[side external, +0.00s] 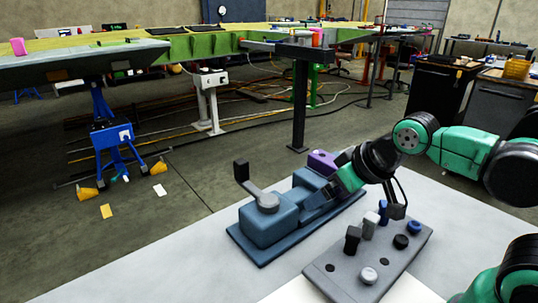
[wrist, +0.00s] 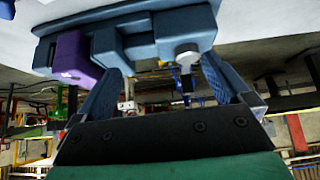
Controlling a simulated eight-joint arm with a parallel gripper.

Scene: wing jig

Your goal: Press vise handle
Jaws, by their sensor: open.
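The blue vise (side external: 270,222) stands on the grey table in the side view. Its handle (side external: 262,192) is a grey crank on a round hub at the left end, with a black upright knob (side external: 241,171). A purple block (side external: 323,160) sits at the vise's far right end. My gripper (side external: 318,205) is low beside the vise, to the right of the handle. In the wrist view the vise (wrist: 130,38) spans the top, the purple block (wrist: 72,58) left and the handle (wrist: 187,58) right. My gripper (wrist: 162,66) is open there, with nothing visible held between its fingers.
A grey peg board (side external: 345,282) with black, white and blue pegs lies right of the vise. The table (side external: 150,270) is clear at the left. A long green and yellow wing jig (side external: 200,45) stands beyond on the floor.

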